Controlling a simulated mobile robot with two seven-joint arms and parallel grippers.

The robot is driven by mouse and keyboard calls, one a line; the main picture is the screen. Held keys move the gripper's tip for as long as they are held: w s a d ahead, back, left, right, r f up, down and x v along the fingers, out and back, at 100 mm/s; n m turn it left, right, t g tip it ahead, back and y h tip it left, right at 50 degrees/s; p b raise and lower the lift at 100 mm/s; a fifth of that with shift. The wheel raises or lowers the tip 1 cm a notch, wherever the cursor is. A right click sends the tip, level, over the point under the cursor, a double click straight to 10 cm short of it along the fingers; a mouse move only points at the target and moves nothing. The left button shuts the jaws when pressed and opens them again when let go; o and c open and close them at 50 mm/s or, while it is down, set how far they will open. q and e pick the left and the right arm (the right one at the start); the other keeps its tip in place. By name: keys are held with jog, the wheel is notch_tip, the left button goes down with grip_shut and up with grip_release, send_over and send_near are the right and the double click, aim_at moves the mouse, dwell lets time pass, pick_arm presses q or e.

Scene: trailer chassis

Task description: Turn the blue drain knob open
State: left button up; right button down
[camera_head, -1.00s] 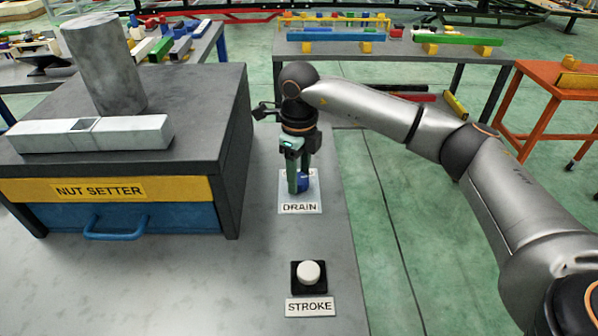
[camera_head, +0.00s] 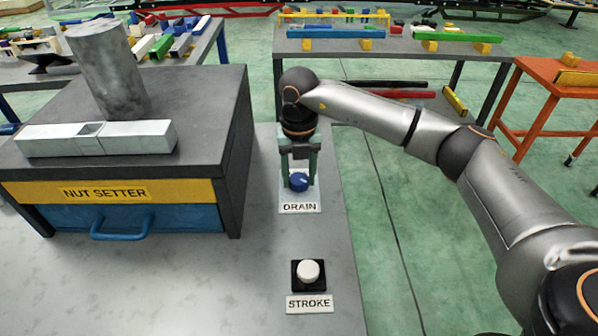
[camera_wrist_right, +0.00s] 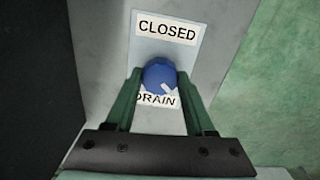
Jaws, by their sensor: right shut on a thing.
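The blue drain knob (camera_head: 299,182) stands on a pale plate on the bench, behind the DRAIN label (camera_head: 300,207). My right gripper (camera_head: 300,178) points down over it, with one green finger on each side, shut on the knob. In the right wrist view the round knob (camera_wrist_right: 159,74) sits between the fingertips, its white mark towards the lower right. A CLOSED label (camera_wrist_right: 167,29) lies above the knob there, and the DRAIN label is partly covered by knob and fingers. My left gripper is out of view.
The NUT SETTER box (camera_head: 130,195) with a blue drawer stands close on the left. A white STROKE button (camera_head: 308,271) is nearer on the same bench. The bench's right edge is close to the knob, with open green floor beyond.

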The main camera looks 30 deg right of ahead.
aim_at(299, 179)
jog(key=m+p, duration=0.1)
jog(key=m, duration=0.4)
jog(key=shift+r+m+p, duration=0.1)
jog(key=shift+m+p, duration=0.85)
jog(key=shift+m, duration=1.45)
jog(key=shift+c, duration=1.3)
grip_release()
notch_tip(299, 179, up, 12)
jog(key=shift+r+b, duration=0.2)
jog(key=shift+b, duration=0.15)
